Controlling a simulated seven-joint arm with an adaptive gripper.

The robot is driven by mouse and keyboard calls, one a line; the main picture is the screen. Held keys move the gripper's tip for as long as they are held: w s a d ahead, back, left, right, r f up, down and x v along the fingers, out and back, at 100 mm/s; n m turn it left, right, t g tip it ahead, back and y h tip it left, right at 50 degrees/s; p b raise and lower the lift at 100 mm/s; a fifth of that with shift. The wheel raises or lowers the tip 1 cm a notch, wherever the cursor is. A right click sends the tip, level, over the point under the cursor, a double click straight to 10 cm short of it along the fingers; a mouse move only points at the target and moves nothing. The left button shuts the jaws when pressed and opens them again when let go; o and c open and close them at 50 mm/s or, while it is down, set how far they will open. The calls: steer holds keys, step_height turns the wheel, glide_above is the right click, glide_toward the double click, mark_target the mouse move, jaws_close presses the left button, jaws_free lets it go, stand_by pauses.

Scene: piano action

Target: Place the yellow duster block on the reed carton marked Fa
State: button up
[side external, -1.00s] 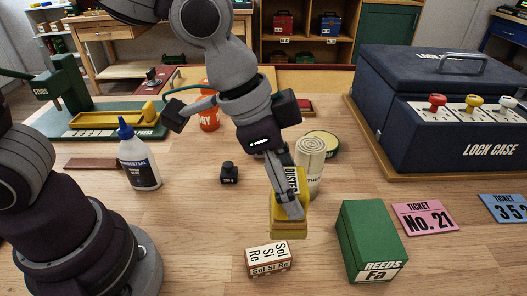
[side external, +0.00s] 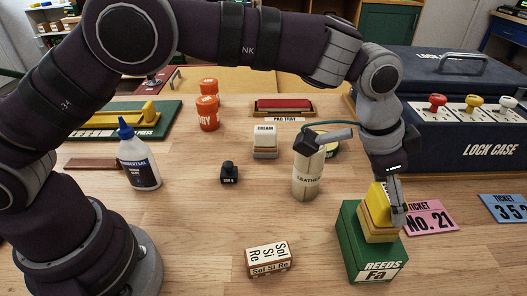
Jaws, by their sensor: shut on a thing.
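The yellow duster block (side external: 379,212) is in my gripper (side external: 394,212), at the right of the side external view. My gripper is shut on it, with a finger along its right side. The block is over the top of the green reed carton (side external: 368,252), whose front label reads "REEDS Fa". The block's base looks to be at the carton's top, toward its right part. I cannot tell whether it rests there or hangs just above.
A small carton marked Sol Si Re (side external: 268,257) lies left of the green carton. A pink ticket (side external: 432,220) lies close on the right, with the lock case (side external: 470,145) behind. A leather roll (side external: 306,175) and a cream block (side external: 265,142) stand further back.

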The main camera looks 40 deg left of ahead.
steer(key=shift+f, duration=0.1)
steer(key=o, duration=1.2)
steer(key=v, duration=1.2)
steer(key=s+a+r+n+t+y, duration=0.1)
steer(key=s+a+n, duration=0.1)
steer(key=a, duration=0.5)
steer(key=s+a+r+n, duration=0.2)
steer(key=a, duration=0.4)
steer(key=s+a+f+n, duration=0.1)
steer(key=s+a, duration=0.2)
steer(key=s+a+f+n+t+y, duration=0.1)
steer(key=s+a+f+n, duration=0.1)
steer(key=s+a, duration=0.1)
steer(key=s+a+f+n+y, duration=0.1)
steer(key=s+a+f+n, duration=0.1)
steer(key=s, duration=0.1)
steer(key=shift+a+f, duration=0.15)
steer(key=shift+a, duration=0.25)
